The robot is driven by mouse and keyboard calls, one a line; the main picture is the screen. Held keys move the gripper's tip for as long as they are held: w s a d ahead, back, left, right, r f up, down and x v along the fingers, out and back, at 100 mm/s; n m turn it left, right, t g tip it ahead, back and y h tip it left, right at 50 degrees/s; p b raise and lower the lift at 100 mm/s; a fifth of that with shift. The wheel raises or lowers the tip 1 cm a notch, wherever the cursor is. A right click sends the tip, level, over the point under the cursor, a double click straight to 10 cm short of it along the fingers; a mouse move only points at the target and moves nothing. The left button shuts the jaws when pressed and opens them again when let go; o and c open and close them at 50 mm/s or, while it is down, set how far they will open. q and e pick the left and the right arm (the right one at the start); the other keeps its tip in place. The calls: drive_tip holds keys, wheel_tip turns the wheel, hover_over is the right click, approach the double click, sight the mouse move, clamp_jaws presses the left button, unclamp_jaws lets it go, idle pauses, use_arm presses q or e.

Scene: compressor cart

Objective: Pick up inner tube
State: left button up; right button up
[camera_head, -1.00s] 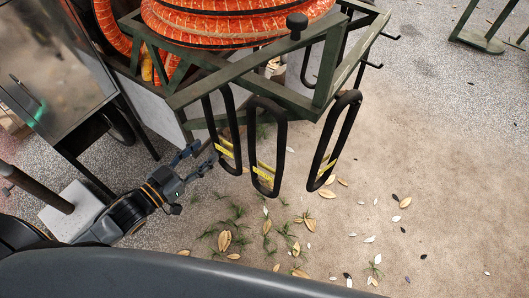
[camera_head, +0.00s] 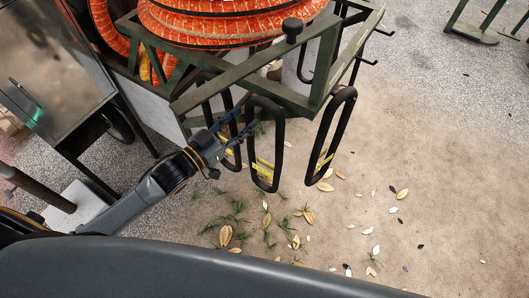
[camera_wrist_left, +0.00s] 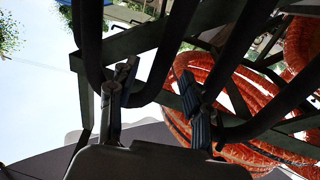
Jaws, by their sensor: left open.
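Three black inner tubes hang as long loops from the green cart frame: a left one (camera_head: 237,157), a middle one (camera_head: 280,140) and a right one (camera_head: 325,138). Yellow labels show near their lower ends. My left gripper (camera_head: 246,120) is open, with its fingers at the left and middle tubes and partly covering the left one. In the left wrist view the open fingers (camera_wrist_left: 155,95) have the curved black end of a tube (camera_wrist_left: 182,35) between or just beyond them; contact cannot be told. My right gripper is not in view.
The green frame (camera_head: 240,75) carries an orange hose coil (camera_head: 220,22) above the tubes. Empty hooks stick out at its right. A metal cabinet (camera_head: 50,75) stands at the left. The ground at the right is mostly clear, with scattered leaves.

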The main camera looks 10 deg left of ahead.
sight(250, 114)
use_arm(q)
drive_tip(key=x, duration=0.3)
drive_tip(key=shift+w+d, duration=0.2)
drive_tip(key=shift+s, duration=0.1)
clamp_jaws()
